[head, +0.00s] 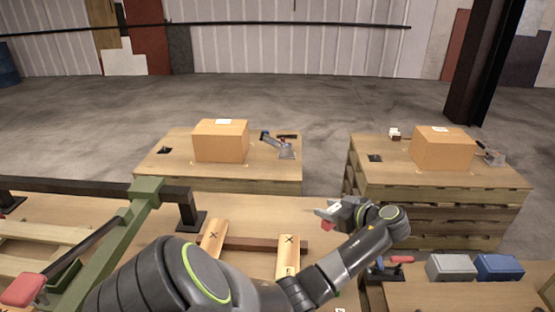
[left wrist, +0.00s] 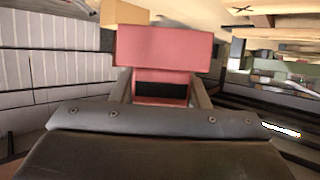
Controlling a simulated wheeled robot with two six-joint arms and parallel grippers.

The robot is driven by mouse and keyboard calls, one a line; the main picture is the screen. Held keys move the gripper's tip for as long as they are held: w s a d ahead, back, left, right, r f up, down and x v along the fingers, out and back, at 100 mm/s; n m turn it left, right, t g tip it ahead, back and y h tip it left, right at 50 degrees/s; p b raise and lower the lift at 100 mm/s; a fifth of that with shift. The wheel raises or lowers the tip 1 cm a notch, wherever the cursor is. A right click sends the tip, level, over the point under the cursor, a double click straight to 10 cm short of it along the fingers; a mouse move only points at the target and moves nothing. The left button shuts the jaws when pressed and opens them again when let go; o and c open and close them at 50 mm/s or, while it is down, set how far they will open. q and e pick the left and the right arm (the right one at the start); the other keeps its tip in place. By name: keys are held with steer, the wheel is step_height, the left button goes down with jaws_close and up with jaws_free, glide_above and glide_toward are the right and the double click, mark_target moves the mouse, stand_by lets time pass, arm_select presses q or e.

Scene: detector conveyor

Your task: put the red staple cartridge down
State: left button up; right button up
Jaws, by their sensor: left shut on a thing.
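The red staple cartridge (left wrist: 163,48) fills the middle of the left wrist view, held between the two fingers of my left gripper (left wrist: 160,88). In the head view my left gripper (head: 326,212) is shut on it above the front wooden table, right of the marked wooden blocks. Only a small red part of the cartridge (head: 328,225) shows below the fingers there. It is held in the air, apart from the tabletop as far as I can see. My right gripper is not in view.
Two wooden blocks marked X (head: 213,240) (head: 288,256) lie on the front table. A green and black clamp frame (head: 146,205) stands at left. Grey (head: 452,267) and blue (head: 499,267) boxes sit at right. Cardboard boxes (head: 221,141) (head: 442,148) stand on tables behind.

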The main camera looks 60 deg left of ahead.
arm_select(q)
step_height(320, 180, down, 5)
steer(key=shift+d+r+p, duration=0.15)
steer(key=shift+r+p, duration=0.05)
steer(key=shift+p, duration=0.1)
step_height(320, 180, down, 4)
steer(key=shift+r, duration=0.2)
steer(key=shift+f, duration=0.5)
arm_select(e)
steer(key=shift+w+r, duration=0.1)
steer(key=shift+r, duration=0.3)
arm_select(q)
steer(key=o, duration=1)
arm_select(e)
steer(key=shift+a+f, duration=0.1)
